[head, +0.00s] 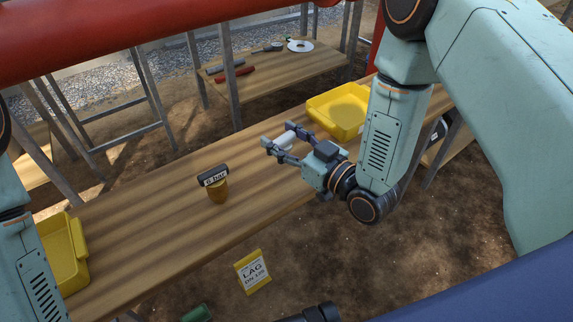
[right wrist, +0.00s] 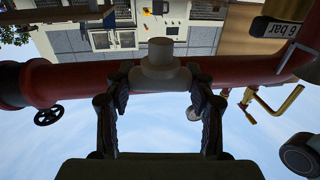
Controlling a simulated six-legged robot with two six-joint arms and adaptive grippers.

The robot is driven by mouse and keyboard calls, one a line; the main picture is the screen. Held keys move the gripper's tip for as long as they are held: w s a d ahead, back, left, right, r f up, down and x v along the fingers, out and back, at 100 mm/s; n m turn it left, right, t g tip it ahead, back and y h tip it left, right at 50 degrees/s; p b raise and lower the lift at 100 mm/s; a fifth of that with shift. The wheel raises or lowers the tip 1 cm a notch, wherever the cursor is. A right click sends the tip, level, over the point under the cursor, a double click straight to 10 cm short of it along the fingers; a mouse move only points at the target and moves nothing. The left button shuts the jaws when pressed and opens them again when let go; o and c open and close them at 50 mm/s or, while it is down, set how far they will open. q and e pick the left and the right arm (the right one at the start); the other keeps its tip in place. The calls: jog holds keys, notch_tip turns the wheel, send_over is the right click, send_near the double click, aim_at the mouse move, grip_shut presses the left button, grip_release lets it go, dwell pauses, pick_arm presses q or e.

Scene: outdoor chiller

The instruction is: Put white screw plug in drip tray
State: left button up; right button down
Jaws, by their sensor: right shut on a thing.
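The white screw plug (head: 285,140) is held between the fingers of my right gripper (head: 283,143), above the wooden bench. In the right wrist view the plug (right wrist: 160,58) sits between both fingertips, its narrower end pointing away from the gripper. Two yellow trays are in the head view: one (head: 313,113) on the bench just beyond and right of my right gripper, one (head: 82,262) at the left end, partly hidden by my left arm. I cannot tell from their looks which is the drip tray. My left gripper is not in view.
A dark block labelled "6 bar" on a brass-coloured base (head: 218,194) stands mid-bench, left of my right gripper. A red pipe (head: 150,22) crosses above. A second bench (head: 285,70) behind holds tools.

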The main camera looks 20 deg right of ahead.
jog(key=w, duration=0.1)
jog(key=w+d+m+h, duration=0.1)
jog(key=w, duration=0.1)
jog(key=w+d+t+h, duration=0.1)
jog(key=shift+w+r+m, duration=0.15)
jog(key=shift+r+m, duration=0.1)
jog(key=shift+m, duration=0.05)
jog(key=shift+f, duration=0.1)
notch_tip(320, 180, down, 5)
jog(key=shift+f+b, duration=0.2)
jog(key=shift+b, duration=0.85)
notch_tip(320, 180, down, 3)
jog(key=shift+f+b, duration=0.15)
jog(key=shift+b, duration=0.45)
jog(key=shift+f, duration=0.4)
jog(key=shift+f, duration=0.15)
jog(key=shift+c, duration=2.3)
grip_release()
